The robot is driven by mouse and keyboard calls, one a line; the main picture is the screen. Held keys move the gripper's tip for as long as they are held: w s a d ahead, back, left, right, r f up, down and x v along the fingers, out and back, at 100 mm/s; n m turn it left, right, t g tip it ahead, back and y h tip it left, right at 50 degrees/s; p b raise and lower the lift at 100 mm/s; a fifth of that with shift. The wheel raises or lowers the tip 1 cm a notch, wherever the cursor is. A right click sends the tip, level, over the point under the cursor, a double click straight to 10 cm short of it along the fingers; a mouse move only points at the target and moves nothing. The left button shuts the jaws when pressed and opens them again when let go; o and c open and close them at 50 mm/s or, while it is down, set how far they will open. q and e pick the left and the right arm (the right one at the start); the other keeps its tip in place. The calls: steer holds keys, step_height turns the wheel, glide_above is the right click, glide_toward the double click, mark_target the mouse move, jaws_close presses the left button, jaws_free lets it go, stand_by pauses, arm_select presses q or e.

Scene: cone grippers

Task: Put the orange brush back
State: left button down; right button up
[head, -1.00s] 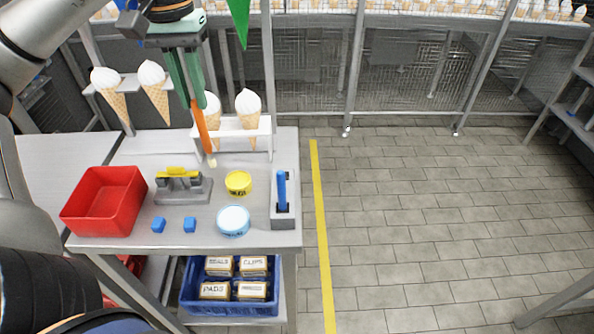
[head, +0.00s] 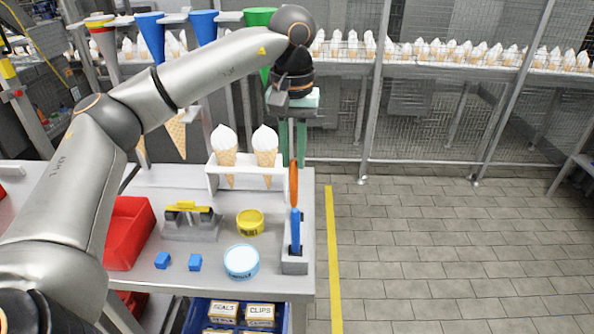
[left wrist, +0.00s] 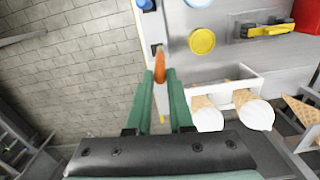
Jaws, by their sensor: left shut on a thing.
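My left gripper (head: 293,160) has green fingers shut on the orange brush (head: 294,182). It holds the brush upright in the air, beyond the grey holder (head: 294,266) at the table's right edge. A blue brush (head: 295,230) stands upright in the holder. In the head view the orange brush's lower end meets the blue brush's top in the picture; whether they touch I cannot tell. In the left wrist view the orange brush (left wrist: 160,62) shows between the fingertips, and the blue brush (left wrist: 146,5) is at the top edge. My right gripper is out of view.
A white rack with two ice-cream cones (head: 226,145) stands close left of the gripper. A yellow tub (head: 250,222), a light-blue tub (head: 241,262), blue cubes (head: 195,262), a grey fixture (head: 190,230) and a red bin (head: 130,232) are on the table (head: 170,285).

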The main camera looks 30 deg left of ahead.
mark_target(297, 172)
arm_select(q)
steer(key=f, duration=0.4)
steer(key=shift+w+d, duration=0.15)
steer(key=shift+w, duration=0.2)
steer(key=shift+f, duration=0.2)
steer(key=c, duration=0.8)
jaws_free()
steer(key=shift+r, duration=0.45)
step_height(297, 172, up, 12)
steer(key=shift+f+p, duration=0.15)
steer(key=shift+p, duration=0.7)
steer(key=shift+d+f, duration=0.15)
